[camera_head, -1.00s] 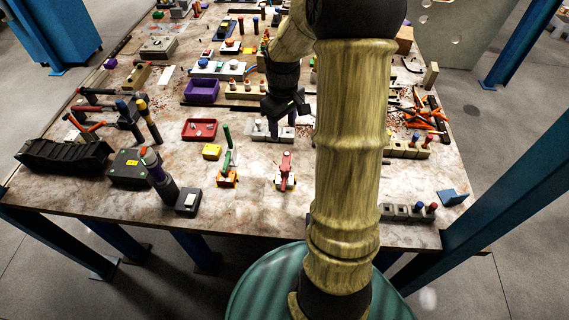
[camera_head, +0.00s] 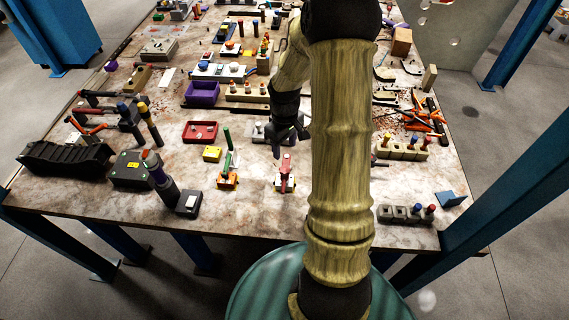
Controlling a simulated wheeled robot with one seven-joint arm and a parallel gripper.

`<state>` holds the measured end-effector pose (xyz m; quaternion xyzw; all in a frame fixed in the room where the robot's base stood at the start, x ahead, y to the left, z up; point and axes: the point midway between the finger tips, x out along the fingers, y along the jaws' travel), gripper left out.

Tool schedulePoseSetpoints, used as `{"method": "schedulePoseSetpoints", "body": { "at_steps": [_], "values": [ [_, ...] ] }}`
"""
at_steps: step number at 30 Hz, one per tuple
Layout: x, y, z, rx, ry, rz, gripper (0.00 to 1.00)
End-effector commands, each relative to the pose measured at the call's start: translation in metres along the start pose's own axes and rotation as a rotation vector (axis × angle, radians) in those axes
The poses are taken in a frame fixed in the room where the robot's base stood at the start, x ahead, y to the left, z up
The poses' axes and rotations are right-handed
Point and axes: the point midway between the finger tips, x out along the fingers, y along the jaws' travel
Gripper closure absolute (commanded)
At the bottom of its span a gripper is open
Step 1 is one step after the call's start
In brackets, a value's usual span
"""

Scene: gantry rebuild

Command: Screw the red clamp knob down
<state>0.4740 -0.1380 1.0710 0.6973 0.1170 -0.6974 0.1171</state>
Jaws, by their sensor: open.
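A red clamp part (camera_head: 286,169) stands upright on a small pale base near the front middle of the table. It is small in this view, and I cannot tell a separate knob from its lever. My gripper (camera_head: 288,148) is open, just behind and above the red part, with its dark fingers pointing down toward the front. Nothing shows between the fingers. I cannot tell whether a fingertip touches the red part; they look apart.
A green-handled clamp (camera_head: 229,160) on an orange base stands to the left. My arm hides the table right of the red clamp. The table (camera_head: 247,215) is bare in front.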

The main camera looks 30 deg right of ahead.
Motion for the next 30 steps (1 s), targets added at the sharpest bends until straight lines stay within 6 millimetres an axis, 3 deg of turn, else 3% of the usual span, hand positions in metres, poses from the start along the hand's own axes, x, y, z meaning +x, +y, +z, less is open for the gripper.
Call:
{"method": "schedulePoseSetpoints", "body": {
  "at_steps": [12, 18, 30],
  "values": [
    [0.067, -0.001, 0.001, -0.001, -0.004, -0.003, 0.49],
    [0.090, 0.000, 0.001, 0.000, -0.002, -0.002, 0.49],
    [0.097, 0.000, 0.001, 0.000, 0.000, 0.000, 0.51]
  ]
}}
